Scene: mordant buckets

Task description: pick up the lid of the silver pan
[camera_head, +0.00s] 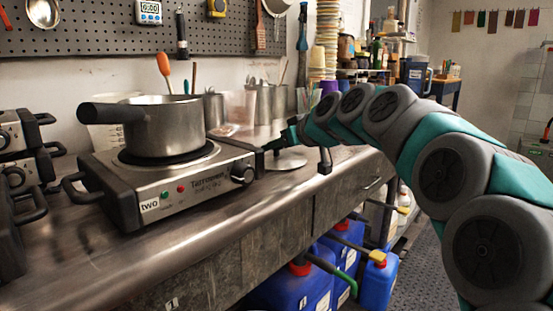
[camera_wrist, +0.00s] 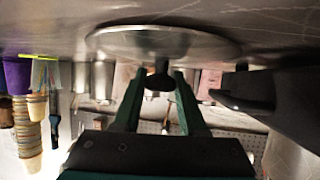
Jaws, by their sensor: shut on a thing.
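The silver pan (camera_head: 165,128) with a dark handle sits on the hot plate (camera_head: 165,178), its top uncovered. A round, flat metal lid (camera_head: 287,162) is at the counter just right of the hot plate. In the wrist view, which looks upside down, the lid (camera_wrist: 150,40) shows as a wide disc with a dark knob (camera_wrist: 160,80). My gripper (camera_wrist: 158,80) has its two green fingers on either side of the knob, shut on it. In the head view my gripper (camera_head: 276,144) is above the lid. I cannot tell whether the lid touches the counter.
A dark hot-plate handle (camera_wrist: 247,92) is close beside my gripper. A clear plastic beaker (camera_head: 233,110) and metal containers (camera_head: 268,100) stand behind. Stacked cups (camera_head: 322,55) are at the back. The front counter strip (camera_head: 150,245) is bare.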

